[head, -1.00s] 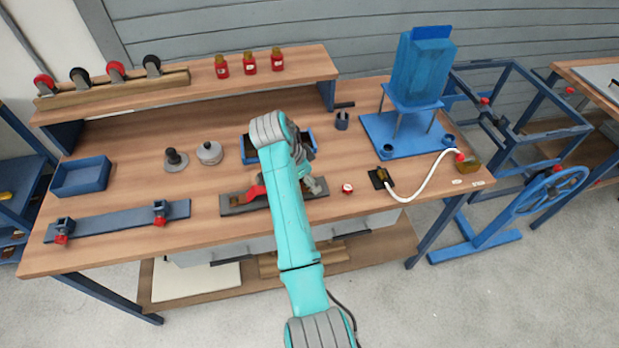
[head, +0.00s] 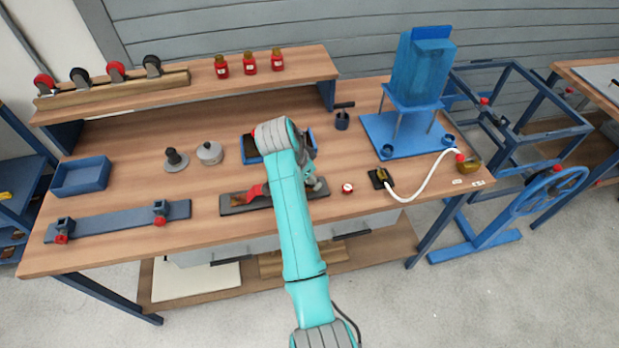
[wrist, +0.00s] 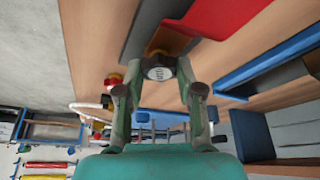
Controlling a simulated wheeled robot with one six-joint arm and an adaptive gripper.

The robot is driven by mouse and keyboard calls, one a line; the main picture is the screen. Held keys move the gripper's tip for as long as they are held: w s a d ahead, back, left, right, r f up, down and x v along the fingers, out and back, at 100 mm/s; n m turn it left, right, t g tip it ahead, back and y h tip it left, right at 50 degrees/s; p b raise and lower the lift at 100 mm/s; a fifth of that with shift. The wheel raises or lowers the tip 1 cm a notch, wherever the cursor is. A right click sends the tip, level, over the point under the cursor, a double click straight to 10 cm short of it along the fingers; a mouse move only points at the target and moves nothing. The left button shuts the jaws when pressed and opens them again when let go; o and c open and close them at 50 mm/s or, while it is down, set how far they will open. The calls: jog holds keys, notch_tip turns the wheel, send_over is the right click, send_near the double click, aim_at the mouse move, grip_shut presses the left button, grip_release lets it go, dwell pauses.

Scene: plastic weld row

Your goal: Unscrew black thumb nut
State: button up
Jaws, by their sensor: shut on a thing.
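In the wrist view my gripper (wrist: 159,72) is shut on a dark round piece with a pale face, which I take to be the black thumb nut (wrist: 160,67). It sits between the two fingertips, beside the dark base plate and a red part (wrist: 225,15). In the head view my arm covers much of the dark plate (head: 236,204) with its red lever (head: 258,190). The nut itself is hidden there, and my gripper (head: 312,185) shows only partly at the plate's right end.
A blue tray (head: 247,158) lies just behind my arm. A small red-and-white round piece (head: 347,188) and a black block with a white hose (head: 412,192) lie to the right. A blue stand (head: 375,128) is farther right. The bench front left holds a blue rail (head: 110,222).

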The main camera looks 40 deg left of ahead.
jog(key=n+y, duration=0.2)
jog(key=n, duration=0.3)
jog(key=shift+n, duration=0.3)
jog(key=n+y, duration=0.1)
jog(key=n, duration=0.2)
jog(key=n+g+y, duration=0.1)
jog(key=n, duration=0.2)
jog(key=shift+r, duration=2.5)
